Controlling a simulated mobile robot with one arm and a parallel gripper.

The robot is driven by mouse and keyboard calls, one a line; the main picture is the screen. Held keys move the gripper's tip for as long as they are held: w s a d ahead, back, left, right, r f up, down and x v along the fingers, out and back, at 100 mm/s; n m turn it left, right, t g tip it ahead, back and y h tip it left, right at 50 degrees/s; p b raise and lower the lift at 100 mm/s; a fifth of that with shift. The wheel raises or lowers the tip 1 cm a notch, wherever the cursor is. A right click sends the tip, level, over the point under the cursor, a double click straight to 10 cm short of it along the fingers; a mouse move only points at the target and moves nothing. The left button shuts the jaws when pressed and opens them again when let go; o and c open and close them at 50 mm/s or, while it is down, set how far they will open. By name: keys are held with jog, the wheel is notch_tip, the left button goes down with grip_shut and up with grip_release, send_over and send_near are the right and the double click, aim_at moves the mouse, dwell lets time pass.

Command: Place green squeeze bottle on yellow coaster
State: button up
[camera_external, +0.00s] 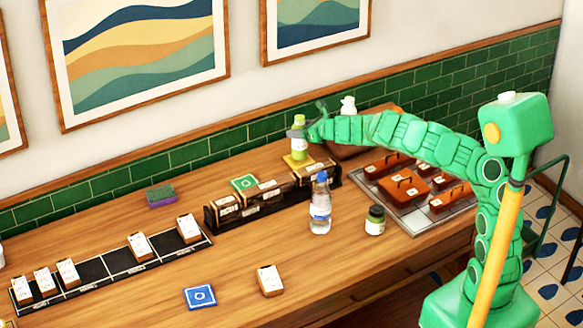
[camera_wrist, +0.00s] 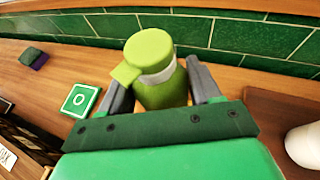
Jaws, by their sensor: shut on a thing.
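The green squeeze bottle (camera_external: 299,146) is upright, with a lime cap and a pale label. My gripper (camera_external: 304,132) is shut on it near its upper part. In the wrist view the bottle (camera_wrist: 158,88) sits between the two grey fingers of my gripper (camera_wrist: 160,82). The yellow coaster (camera_external: 291,162) shows directly under the bottle's base in the external view. I cannot tell whether the base touches it or hangs slightly above.
A green coaster (camera_external: 244,182) lies left of the bottle, and a blue coaster (camera_external: 200,297) lies near the front. A dark rack (camera_external: 236,212), a clear water bottle (camera_external: 320,207) and a small jar (camera_external: 375,220) stand in front. A white bottle (camera_external: 348,106) stands behind right.

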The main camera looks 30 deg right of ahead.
jog(key=shift+f, duration=0.55)
jog(key=o, duration=1.2)
jog(key=shift+f, duration=0.1)
jog(key=shift+o, duration=0.2)
jog(key=v, duration=1.2)
